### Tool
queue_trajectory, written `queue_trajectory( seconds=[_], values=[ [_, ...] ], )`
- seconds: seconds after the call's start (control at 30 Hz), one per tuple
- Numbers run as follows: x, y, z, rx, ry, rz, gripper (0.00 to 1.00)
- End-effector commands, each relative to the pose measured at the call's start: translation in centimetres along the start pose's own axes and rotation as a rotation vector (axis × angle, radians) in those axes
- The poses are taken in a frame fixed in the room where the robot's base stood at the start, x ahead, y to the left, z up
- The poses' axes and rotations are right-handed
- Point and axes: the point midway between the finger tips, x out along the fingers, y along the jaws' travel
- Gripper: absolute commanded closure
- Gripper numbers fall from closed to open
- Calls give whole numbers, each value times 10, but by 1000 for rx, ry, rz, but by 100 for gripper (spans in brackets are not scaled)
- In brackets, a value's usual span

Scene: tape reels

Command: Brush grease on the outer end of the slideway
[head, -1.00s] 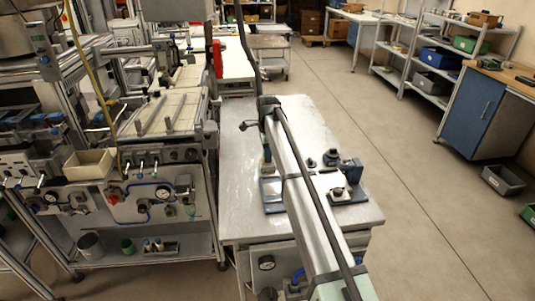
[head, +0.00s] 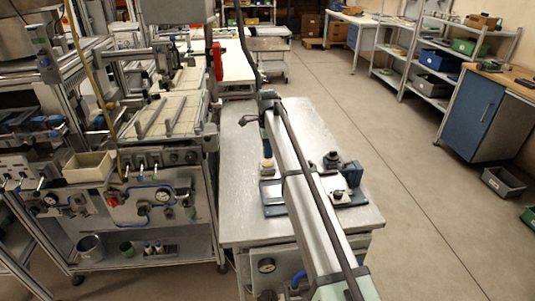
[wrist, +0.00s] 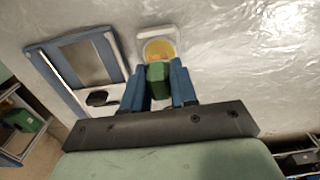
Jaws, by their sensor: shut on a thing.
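My gripper (wrist: 158,88) has its two blue fingers shut on a green piece (wrist: 158,72), apparently the brush handle. Just beyond it in the wrist view is a pale, rounded-square thing with a round yellow face (wrist: 160,48). I cannot tell whether this is a grease pot or part of the brush. In the head view my gripper (head: 265,136) points down above a small cream piece (head: 267,163), near the left end of the blue-based fixture (head: 273,208). This may be the slideway. It also shows left of my fingers in the wrist view (wrist: 66,72). Any contact is hidden.
The fixture stands on a bare metal table (head: 240,210). My arm hides its middle. A dark blue block with black knobs (head: 340,170) stands at its right. A machine bench (head: 150,200) is close on the left. The table's left and far parts are clear.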

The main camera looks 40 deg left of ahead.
Motion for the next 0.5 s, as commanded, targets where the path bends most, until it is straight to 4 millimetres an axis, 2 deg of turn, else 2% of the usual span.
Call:
queue_trajectory(
  seconds=[0.5],
  values=[
    [-34,0,0,0,0,-1,97]
  ],
)
